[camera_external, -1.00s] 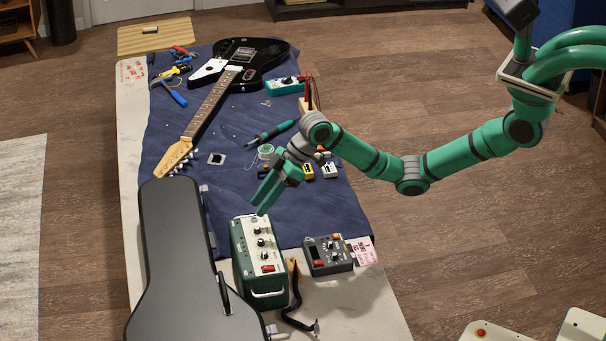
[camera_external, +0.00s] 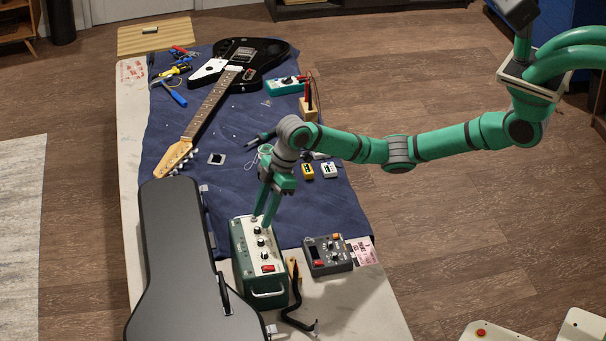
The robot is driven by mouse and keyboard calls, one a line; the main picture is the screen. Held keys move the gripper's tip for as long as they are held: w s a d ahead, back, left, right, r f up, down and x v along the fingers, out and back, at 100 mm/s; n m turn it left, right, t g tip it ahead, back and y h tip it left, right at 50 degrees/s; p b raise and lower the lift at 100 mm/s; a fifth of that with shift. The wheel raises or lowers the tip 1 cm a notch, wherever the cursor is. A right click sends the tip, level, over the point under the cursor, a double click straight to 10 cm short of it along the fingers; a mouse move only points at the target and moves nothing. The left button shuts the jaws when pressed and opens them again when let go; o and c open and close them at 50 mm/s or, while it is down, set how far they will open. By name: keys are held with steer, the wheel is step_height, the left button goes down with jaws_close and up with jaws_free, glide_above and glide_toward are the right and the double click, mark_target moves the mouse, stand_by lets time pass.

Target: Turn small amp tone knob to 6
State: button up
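The small amp (camera_external: 241,262) is a green box with a pale control panel on top, standing at the near end of the table. A row of dark knobs (camera_external: 261,242) runs along the panel, with a red switch (camera_external: 268,268) at its near end. The knob labels are too small to read, so I cannot tell which is the tone knob or its setting. My gripper (camera_external: 261,220) points down at the far end of the panel. Its two fingers show apart, with tips at or just above the panel by the farthest knobs. Whether they touch a knob is unclear.
A black guitar case (camera_external: 178,245) lies close left of the amp. Behind, small yellow (camera_external: 307,171) and white (camera_external: 329,170) boxes and a guitar (camera_external: 243,65) lie on the blue mat.

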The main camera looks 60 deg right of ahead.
mark_target(258, 228)
steer(key=shift+x, duration=1.55)
jaws_close()
steer(key=shift+s+m, duration=0.1)
steer(key=shift+m, duration=0.2)
steer(key=shift+a+m+t, duration=0.15)
steer(key=shift+m+t, duration=0.25)
steer(key=shift+m, duration=0.5)
steer(key=shift+s+m+t+h, duration=0.1)
steer(key=shift+m+t+h, duration=0.45)
steer(key=shift+m, duration=1.05)
steer(key=shift+h, duration=0.25)
